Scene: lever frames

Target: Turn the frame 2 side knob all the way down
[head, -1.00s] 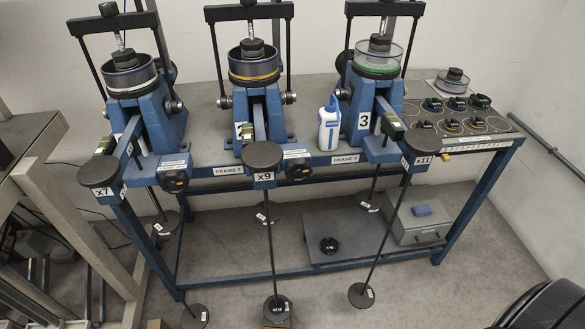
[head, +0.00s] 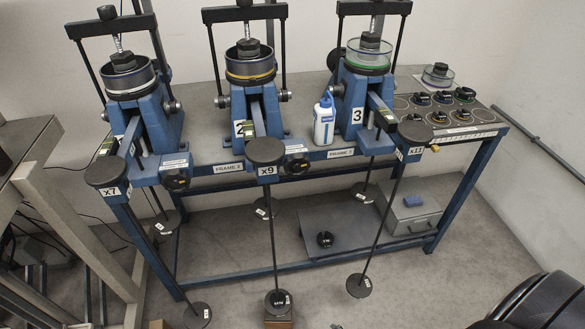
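Frame 2 (head: 254,105) is the middle of three blue lever frames on the bench. It carries a "2" plate and a dark cup with a yellow band. Small round side knobs show at its left (head: 222,101) and right (head: 285,96). A larger black knob (head: 297,164) sits on the front rail, right of the lever end marked X9 (head: 266,151). I cannot tell from this view which of these is the side knob, or how far any is turned. Neither of my grippers is in view.
Frame 1 (head: 145,110) and frame 3 (head: 358,90) stand either side. A white bottle (head: 324,124) stands between frames 2 and 3. Weight rods hang in front of the bench. A grey table (head: 25,140) is at left. A large dark rounded shape fills the lower right corner.

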